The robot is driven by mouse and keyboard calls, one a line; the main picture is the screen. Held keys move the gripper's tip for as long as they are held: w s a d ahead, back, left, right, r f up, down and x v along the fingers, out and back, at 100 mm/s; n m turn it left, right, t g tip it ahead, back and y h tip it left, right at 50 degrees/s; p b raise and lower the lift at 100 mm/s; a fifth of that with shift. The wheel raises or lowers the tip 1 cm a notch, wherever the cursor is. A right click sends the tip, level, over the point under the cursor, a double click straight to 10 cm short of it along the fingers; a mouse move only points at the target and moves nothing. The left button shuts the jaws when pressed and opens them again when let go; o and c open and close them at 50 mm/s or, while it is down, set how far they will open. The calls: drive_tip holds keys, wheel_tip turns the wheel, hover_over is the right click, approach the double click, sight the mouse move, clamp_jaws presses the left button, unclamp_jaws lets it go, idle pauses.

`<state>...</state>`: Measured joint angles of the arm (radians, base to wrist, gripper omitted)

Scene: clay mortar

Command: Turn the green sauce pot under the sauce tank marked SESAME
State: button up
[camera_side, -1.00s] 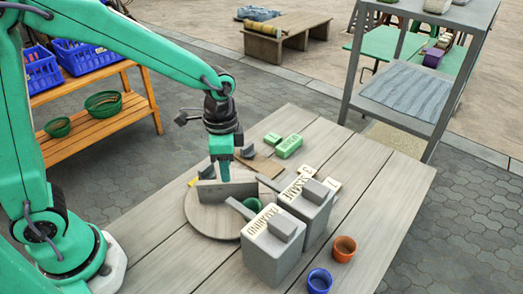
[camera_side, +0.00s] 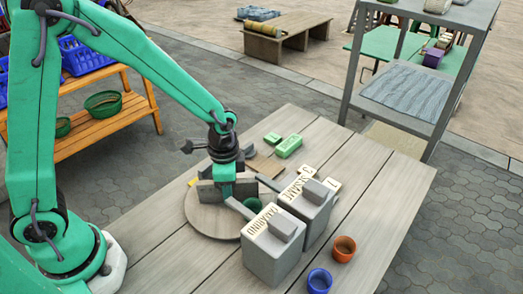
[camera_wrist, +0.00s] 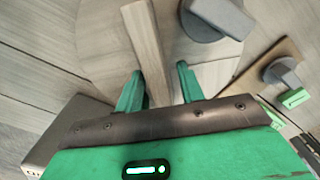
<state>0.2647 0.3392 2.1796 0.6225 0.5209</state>
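A round wooden turntable (camera_side: 203,222) lies on the table with an upright grey board (camera_side: 206,195) across it. The green sauce pot (camera_side: 252,204) sits at its right side, partly hidden under a tank's spout. My gripper (camera_side: 224,196) is down at the board. In the wrist view my fingers (camera_wrist: 159,88) are apart, with the board (camera_wrist: 145,45) between them and gaps visible. I cannot make out the pot there.
An orange pot (camera_side: 344,249) and a blue pot (camera_side: 319,281) stand on the table right of the tanks. Green blocks (camera_side: 289,147) lie at the back. Grey knob-like pieces (camera_wrist: 218,18) show beyond my fingers in the wrist view. The table's near left is clear.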

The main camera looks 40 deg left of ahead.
clamp_jaws()
drive_tip(key=shift+n, duration=3.6)
unclamp_jaws()
